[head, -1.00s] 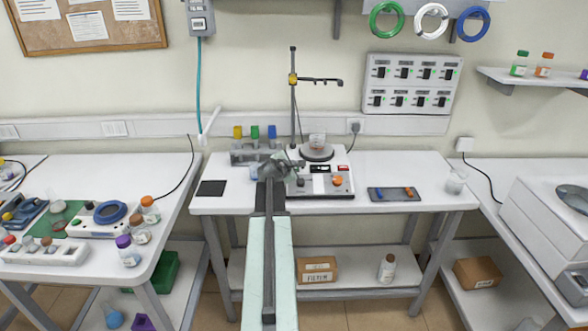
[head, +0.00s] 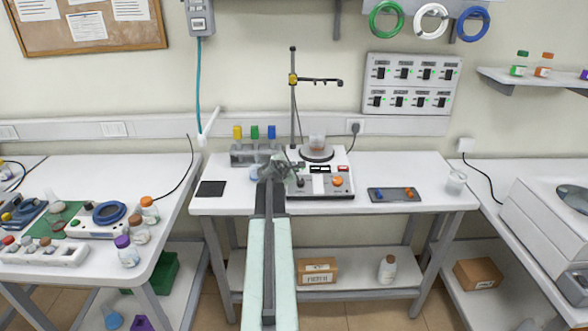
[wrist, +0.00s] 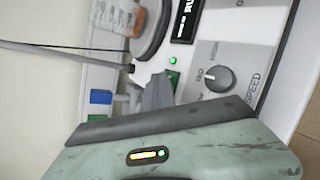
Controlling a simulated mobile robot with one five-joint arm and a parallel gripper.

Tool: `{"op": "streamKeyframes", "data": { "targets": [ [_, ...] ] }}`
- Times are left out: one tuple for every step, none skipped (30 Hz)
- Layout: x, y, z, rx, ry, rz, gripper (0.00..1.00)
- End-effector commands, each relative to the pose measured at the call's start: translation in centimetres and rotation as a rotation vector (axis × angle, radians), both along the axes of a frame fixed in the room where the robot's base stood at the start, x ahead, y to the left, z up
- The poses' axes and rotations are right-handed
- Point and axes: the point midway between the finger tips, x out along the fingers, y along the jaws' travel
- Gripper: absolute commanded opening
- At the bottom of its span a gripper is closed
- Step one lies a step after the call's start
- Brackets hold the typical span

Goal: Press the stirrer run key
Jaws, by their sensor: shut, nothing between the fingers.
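The stirrer (head: 318,190) is a white unit with a dark front edge on the middle table. In the wrist view its panel shows a black display (wrist: 187,20) with white letters that look like "RU", cut off by the frame. A lit green lamp (wrist: 172,60) and a green key (wrist: 173,76) sit beside the speed knob (wrist: 217,79). My gripper (wrist: 160,88) is shut and empty, its dark tip at the green key and partly hiding it. I cannot tell whether it touches. In the head view my gripper (head: 287,169) is over the stirrer's left part.
A beaker (head: 317,142) stands on the round plate at the back of the stirrer. A stand (head: 293,100) rises behind it. A rack with yellow, green and blue tops (head: 243,155) is to the left. A dark tray (head: 394,195) lies to the right.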

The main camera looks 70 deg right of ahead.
Motion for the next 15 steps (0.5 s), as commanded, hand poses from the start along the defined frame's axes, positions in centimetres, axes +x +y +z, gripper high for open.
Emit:
{"op": "streamKeyframes", "data": {
  "targets": [
    [0.0,0.1,0.4,0.0,0.0,0.0,0.0],
    [0.0,0.2,0.6,0.0,0.0,0.0,0.0],
    [-0.1,0.2,0.8,0.0,0.0,0.0,0.0],
    [-0.1,0.3,1.0,0.0,0.0,0.0,0.0],
    [-0.1,0.3,1.2,0.0,0.0,0.0,0.0],
    [-0.1,0.4,1.4,0.0,0.0,0.0,0.0],
    [-0.1,0.5,1.5,0.0,0.0,0.0,0.0],
    [-0.2,0.5,1.6,0.0,0.0,0.0,0.0],
    [-0.2,0.5,1.6,0.0,0.0,0.0,0.0],
    [-0.2,0.5,1.5,0.0,0.0,0.0,0.0],
    [-0.1,0.5,1.5,0.0,0.0,0.0,0.0],
    [-0.2,0.5,1.4,0.0,0.0,0.0,0.0],
    [-0.1,0.5,1.4,0.0,0.0,0.0,0.0],
    [-0.1,0.5,1.4,0.0,0.0,0.0,0.0],
    [-0.1,0.5,1.4,0.0,0.0,0.0,0.0]
  ]
}}
